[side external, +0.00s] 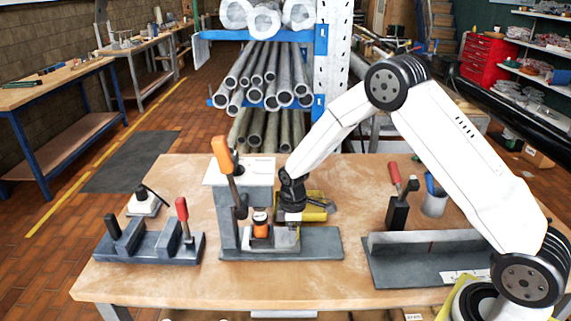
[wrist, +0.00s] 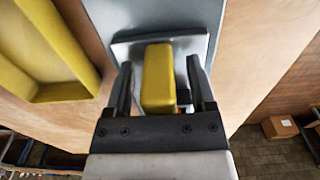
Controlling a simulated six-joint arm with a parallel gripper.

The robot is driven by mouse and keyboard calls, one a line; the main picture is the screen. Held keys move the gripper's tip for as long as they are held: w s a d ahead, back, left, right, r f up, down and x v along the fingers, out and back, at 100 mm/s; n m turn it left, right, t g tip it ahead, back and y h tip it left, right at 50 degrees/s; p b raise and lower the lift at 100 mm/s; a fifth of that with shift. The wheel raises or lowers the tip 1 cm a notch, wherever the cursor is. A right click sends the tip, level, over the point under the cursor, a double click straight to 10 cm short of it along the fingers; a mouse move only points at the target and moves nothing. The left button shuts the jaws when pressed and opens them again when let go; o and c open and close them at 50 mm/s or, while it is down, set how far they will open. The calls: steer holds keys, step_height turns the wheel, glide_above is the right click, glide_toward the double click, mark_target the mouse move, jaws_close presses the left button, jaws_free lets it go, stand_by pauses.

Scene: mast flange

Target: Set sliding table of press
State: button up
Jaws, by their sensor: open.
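The press (side external: 228,205) stands on a grey base on the workbench, with an orange-handled lever (side external: 226,160) raised at its top. Its light metal sliding table (side external: 287,243) lies low on the base, and it shows in the wrist view as a grey plate (wrist: 190,46). An orange cylinder (side external: 261,226) is upright at the press. A yellow block (wrist: 158,75) stands up at the plate's near edge in the wrist view. My gripper (wrist: 159,65) is open around this block, with a gap on each side. In the side view my gripper (side external: 292,210) hides the block.
A yellow tray (side external: 318,212) lies behind my gripper. A grey fixture with a red handle (side external: 182,210) stands left. A grey angle plate (side external: 425,243), a red-handled tool (side external: 395,178) and a cup (side external: 434,203) stand right. The bench front is clear.

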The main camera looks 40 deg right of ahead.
steer(key=shift+r, duration=0.1)
steer(key=shift+r, duration=3.75)
steer(key=shift+s+r, duration=0.15)
steer(key=s+a+r+m+t, duration=0.1)
steer(key=s+m, duration=0.3)
steer(key=s, duration=0.5)
steer(key=s+a+r+m+t, duration=0.1)
steer(key=s+r+m, duration=0.2)
steer(key=s, duration=0.7)
steer(key=shift+a+r+m+t, duration=0.2)
steer(key=shift+r+m+t, duration=0.1)
steer(key=shift+m, duration=0.7)
